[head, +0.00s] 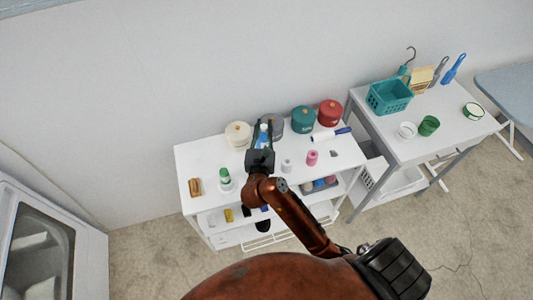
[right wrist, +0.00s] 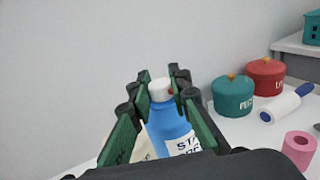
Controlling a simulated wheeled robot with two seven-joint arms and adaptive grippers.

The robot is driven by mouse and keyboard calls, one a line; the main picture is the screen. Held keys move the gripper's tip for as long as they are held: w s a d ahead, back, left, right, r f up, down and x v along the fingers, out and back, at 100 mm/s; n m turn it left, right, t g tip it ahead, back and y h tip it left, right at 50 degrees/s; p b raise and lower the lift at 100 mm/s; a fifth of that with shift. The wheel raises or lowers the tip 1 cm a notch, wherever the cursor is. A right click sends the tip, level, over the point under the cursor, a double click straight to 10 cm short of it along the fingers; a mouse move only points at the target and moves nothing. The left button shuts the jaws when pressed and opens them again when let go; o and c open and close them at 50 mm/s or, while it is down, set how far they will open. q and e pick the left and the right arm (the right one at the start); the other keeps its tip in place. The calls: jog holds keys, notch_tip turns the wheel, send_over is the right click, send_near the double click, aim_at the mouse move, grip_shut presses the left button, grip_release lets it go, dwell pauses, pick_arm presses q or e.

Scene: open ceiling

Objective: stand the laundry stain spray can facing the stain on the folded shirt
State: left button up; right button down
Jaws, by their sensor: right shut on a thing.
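The spray can (head: 264,138) is blue with a white cap and stands out above the white shelf unit's top. My right gripper (head: 261,148) is shut around it. In the right wrist view the can (right wrist: 170,124) is between the green-lined fingers of the gripper (right wrist: 158,100), and part of a white label with dark letters shows. The can's lower part is hidden, and I cannot tell whether its base touches the shelf top. I cannot make out a folded shirt or a stain in either view. My left gripper is not in view.
The white shelf unit (head: 205,162) carries a cream pot (head: 238,135), a teal pot (head: 303,119), a red pot (head: 330,113), a lint roller (head: 325,136), a pink roll (head: 312,157) and a green-capped bottle (head: 225,176). A grey-white table (head: 455,126) with a teal basket (head: 389,97) stands right.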

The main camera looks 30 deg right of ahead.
aim_at(264, 144)
notch_tip(264, 144, down, 5)
jog(key=shift+f+b, duration=0.2)
jog(key=shift+b, duration=0.65)
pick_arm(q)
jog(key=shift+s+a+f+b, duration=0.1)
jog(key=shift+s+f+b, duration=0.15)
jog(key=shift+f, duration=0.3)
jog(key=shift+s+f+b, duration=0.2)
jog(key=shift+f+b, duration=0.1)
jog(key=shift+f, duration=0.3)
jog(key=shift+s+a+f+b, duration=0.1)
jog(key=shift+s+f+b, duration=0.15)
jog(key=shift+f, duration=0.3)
pick_arm(e)
jog(key=shift+f, duration=2.3)
jog(key=c, duration=1.8)
grip_release()
